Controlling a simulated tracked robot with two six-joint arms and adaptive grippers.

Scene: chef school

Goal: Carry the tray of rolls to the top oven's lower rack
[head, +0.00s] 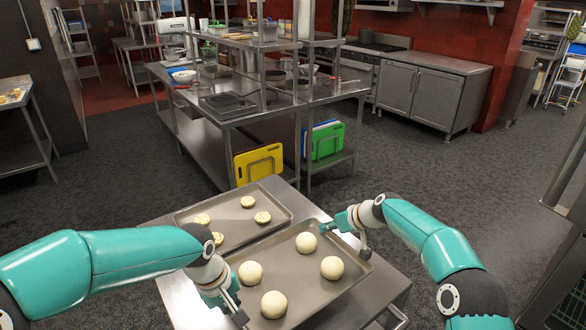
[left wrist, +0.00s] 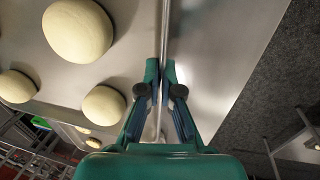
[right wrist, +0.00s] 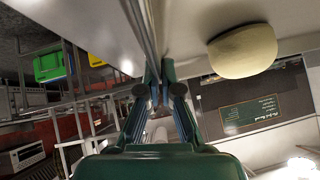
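The tray of rolls (head: 303,284) lies on a steel table directly in front of me and carries several round, pale rolls (head: 332,267). My left gripper (head: 234,306) is at the tray's near left edge. In the left wrist view its fingers (left wrist: 161,78) are closed on either side of the tray's rim. My right gripper (head: 334,227) is at the tray's far right edge. In the right wrist view its fingers (right wrist: 159,78) are closed around the rim there, with one roll (right wrist: 243,52) close by. I cannot make out the top oven or its racks for certain.
A second tray (head: 225,243) with flatter, topped pieces lies beside the first on the steel table (head: 185,300). Beyond stand a steel worktable (head: 225,115), with yellow (head: 258,163) and green (head: 327,140) boards beneath. Steel equipment (head: 562,190) stands at the right edge. Grey floor lies open between.

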